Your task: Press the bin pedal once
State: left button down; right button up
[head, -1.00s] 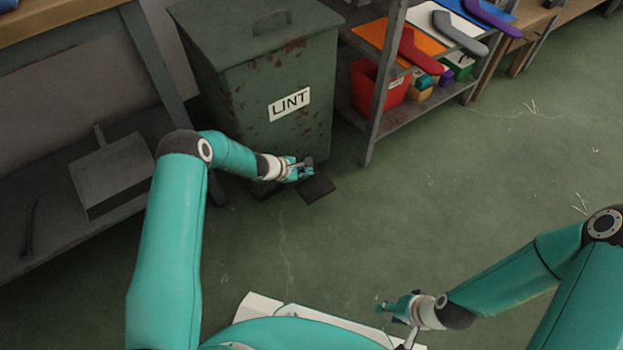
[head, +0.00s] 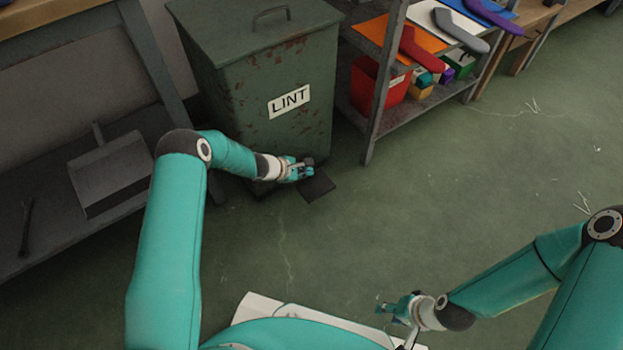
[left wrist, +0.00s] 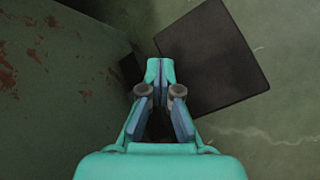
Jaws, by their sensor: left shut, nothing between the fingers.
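A dark green bin (head: 270,108) with rust patches and a white LINT label (head: 289,101) stands on the floor, its lid down. Its flat black pedal (head: 318,187) sticks out at the base; it also shows in the left wrist view (left wrist: 215,60). My left gripper (head: 307,168) is shut and empty beside the bin front. In the left wrist view its fingertips (left wrist: 160,75) overlap the pedal's near-left edge; I cannot tell whether they touch it. My right gripper (head: 382,308) is low at the front right, away from the bin; its jaws are too small to read.
A shelf rack (head: 425,100) with coloured sock forms and a red bin (head: 378,84) stands right of the bin. A dustpan (head: 108,175) lies on the low shelf at left. The green floor (head: 420,210) in front is clear.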

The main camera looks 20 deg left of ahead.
pick_arm(q)
jog(key=shift+s+d+f+b, duration=0.1)
jog(key=shift+s+f+b, duration=0.05)
jog(key=shift+f+b, duration=0.4)
jog(key=shift+s+d+f+b, duration=0.1)
jog(key=shift+f+b, duration=0.35)
jog(key=shift+f, duration=0.15)
dwell(0.8)
jog(key=shift+d+f, duration=0.1)
jog(key=shift+f, duration=0.5)
dwell(0.6)
jog(key=shift+r, duration=0.1)
jog(key=shift+w+r+p, duration=0.1)
jog(key=shift+r+p, duration=0.7)
jog(key=shift+r, duration=0.4)
jog(key=shift+w+a+r+p, duration=0.1)
jog(key=shift+r+p, duration=0.1)
jog(key=shift+r, duration=0.25)
jog(key=shift+w+a+r+p, duration=0.1)
jog(key=shift+r+p, duration=0.05)
jog(key=shift+r, duration=0.25)
jog(key=shift+a+r+p, duration=0.2)
jog(key=shift+r+p, duration=1.25)
jog(key=shift+r, duration=1.1)
